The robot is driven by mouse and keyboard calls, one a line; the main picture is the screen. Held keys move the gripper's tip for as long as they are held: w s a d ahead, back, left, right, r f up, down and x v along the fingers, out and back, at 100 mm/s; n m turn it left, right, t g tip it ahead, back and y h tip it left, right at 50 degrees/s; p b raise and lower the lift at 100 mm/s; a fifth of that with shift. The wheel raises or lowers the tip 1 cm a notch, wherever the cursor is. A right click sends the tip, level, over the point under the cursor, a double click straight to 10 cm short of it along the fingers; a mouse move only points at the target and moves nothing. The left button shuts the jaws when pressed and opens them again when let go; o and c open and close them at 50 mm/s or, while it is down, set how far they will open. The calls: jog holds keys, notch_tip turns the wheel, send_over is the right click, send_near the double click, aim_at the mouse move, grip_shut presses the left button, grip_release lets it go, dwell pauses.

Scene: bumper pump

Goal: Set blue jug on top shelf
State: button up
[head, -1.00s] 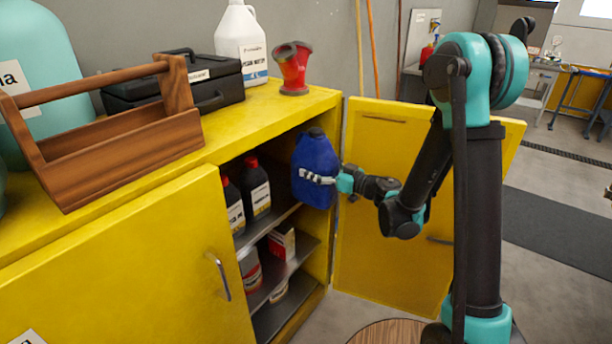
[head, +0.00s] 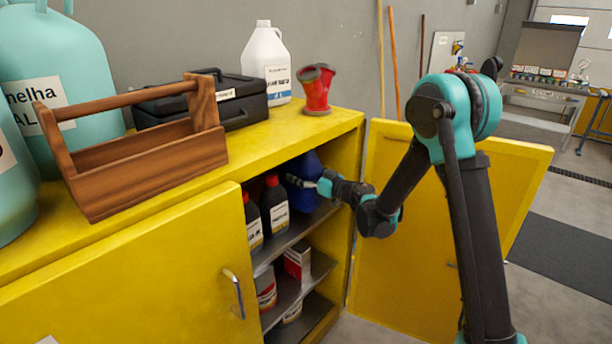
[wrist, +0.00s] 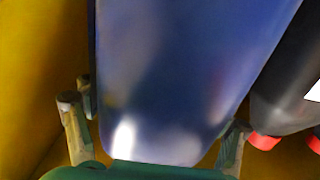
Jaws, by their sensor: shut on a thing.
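The blue jug (head: 305,170) is inside the open yellow cabinet, at the right end of the top shelf (head: 290,233), beside the cabinet's right wall. My gripper (head: 308,183) is shut on the jug's side, reaching in through the open doorway. In the wrist view the blue jug (wrist: 180,75) fills the middle, with a finger of my gripper (wrist: 155,135) on either side of it. Whether the jug's base touches the shelf is hard to tell, as its lower part is partly hidden.
Dark bottles with red caps (head: 274,207) stand on the top shelf just left of the jug. A lower shelf (head: 290,292) holds a red-and-white box (head: 297,262) and a can. The open yellow door (head: 400,250) stands right of the opening. A wooden tool carrier (head: 150,165) sits on the cabinet top.

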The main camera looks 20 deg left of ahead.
jog(key=shift+w+a, duration=0.15)
jog(key=shift+a, duration=0.3)
jog(key=shift+f, duration=1.7)
jog(key=o, duration=1.8)
jog(key=shift+f, duration=0.15)
jog(key=shift+o, duration=0.2)
jog(key=shift+d, duration=0.2)
jog(key=v, duration=1.1)
jog(key=shift+s+d, duration=0.2)
jog(key=shift+d, duration=0.05)
